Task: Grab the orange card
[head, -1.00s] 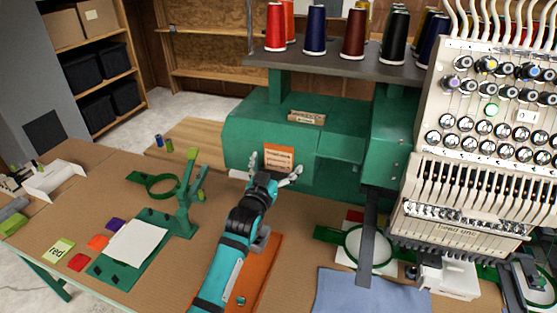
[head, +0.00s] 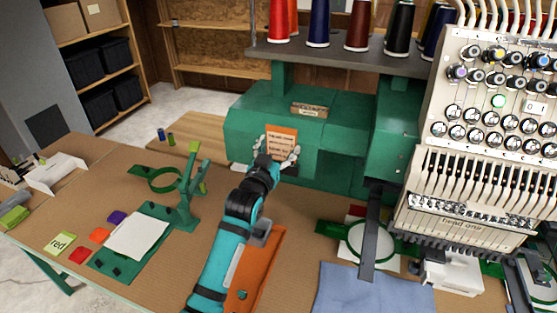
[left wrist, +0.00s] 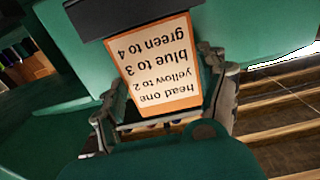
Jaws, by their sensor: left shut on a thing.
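The orange card (head: 281,141) has a cream panel with printed lines. In the head view it stands upright in front of the green machine body. My left gripper (head: 280,153) has its fingers on either side of the card and is shut on it. In the left wrist view the card (left wrist: 160,66) sits between the fingers of my left gripper (left wrist: 168,105), its text upside down: "head one, yellow to 2, blue to 3, green to 4". Its far end meets a dark bar there; I cannot tell whether they touch. My right gripper is not in view.
The green embroidery machine (head: 345,135) stands behind the card, with a small wooden tray (head: 309,110) on top. A green hoop stand (head: 187,190) is left of my arm.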

